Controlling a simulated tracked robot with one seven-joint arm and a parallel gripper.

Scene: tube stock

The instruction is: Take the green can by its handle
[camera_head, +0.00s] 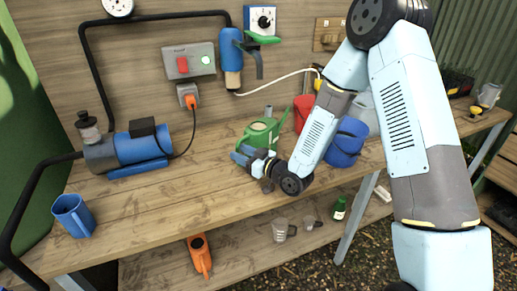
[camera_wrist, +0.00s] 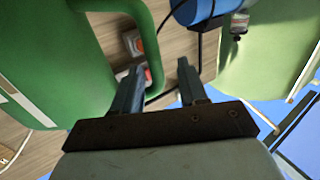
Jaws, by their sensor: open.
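The green can (camera_head: 262,128) stands on the wooden bench, partly hidden behind my wrist and gripper. In the wrist view its body (camera_wrist: 45,70) fills the left side, and its curved green handle (camera_wrist: 151,45) comes down from the top middle. My gripper (camera_head: 239,155) is at the near left side of the can, low over the bench. In the wrist view my gripper (camera_wrist: 160,70) is open, and the handle shows between its two fingertips. I cannot tell whether the fingers touch the handle.
A blue pump (camera_head: 140,146) and a blue mug (camera_head: 73,215) stand at the left of the bench. A blue bucket (camera_head: 345,145) and a red container (camera_head: 302,112) stand right of the can. The front middle of the bench is clear.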

